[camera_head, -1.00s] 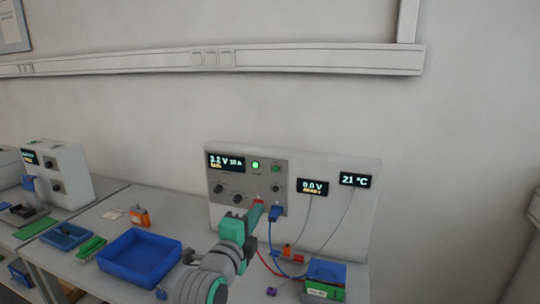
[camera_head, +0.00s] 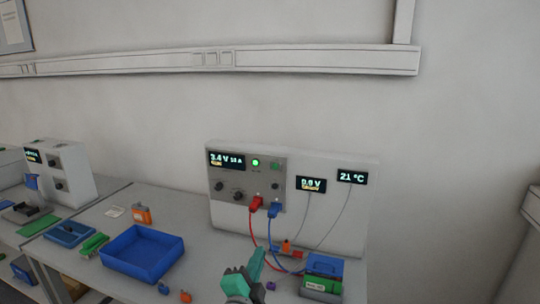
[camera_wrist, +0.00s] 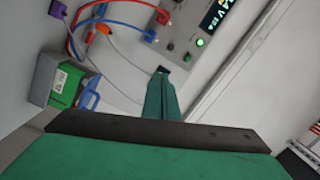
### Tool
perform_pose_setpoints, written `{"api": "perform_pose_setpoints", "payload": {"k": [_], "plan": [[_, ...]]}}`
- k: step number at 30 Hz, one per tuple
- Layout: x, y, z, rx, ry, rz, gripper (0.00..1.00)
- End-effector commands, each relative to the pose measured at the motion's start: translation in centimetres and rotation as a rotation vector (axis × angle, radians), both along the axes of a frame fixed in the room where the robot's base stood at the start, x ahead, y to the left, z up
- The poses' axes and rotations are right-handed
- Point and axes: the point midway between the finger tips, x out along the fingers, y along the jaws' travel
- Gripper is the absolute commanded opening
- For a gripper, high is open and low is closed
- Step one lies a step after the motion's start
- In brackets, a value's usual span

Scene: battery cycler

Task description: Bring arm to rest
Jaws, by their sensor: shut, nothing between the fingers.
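My gripper (camera_head: 256,264) is low at the front of the bench in the head view, its green fingers pointing up toward the cycler panel. It is shut and empty, and it touches nothing that I can see. In the wrist view its closed fingers (camera_wrist: 161,95) show in the middle. The cycler (camera_head: 293,165) has a red plug (camera_head: 256,203) and a blue plug (camera_head: 274,209) in its front, with red and blue leads running down. Its display reads about 3.4 V and a green light is on. Most of my arm is out of view.
A blue tray (camera_head: 182,253) stands left of my gripper, with small orange parts in front of it. A green and blue battery pack (camera_head: 323,277) stands to the right, with leads and clips between. A second cycler (camera_head: 62,172) is at far left.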

Motion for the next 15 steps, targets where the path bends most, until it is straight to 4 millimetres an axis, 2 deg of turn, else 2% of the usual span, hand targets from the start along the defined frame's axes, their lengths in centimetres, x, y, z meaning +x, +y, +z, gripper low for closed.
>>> {"api": "perform_pose_setpoints", "payload": {"k": [1,3,8,15], "plan": [[-0.8,-0.4,-2.2,-0.051,0.023,0.011,0.00],[-1.9,-0.7,-4.5,-0.122,0.043,0.028,0.00],[-4.7,-1.4,-9.4,-0.272,0.087,0.073,0.00],[-10.2,-1.9,-15.9,-0.472,0.145,0.147,0.00]]}}
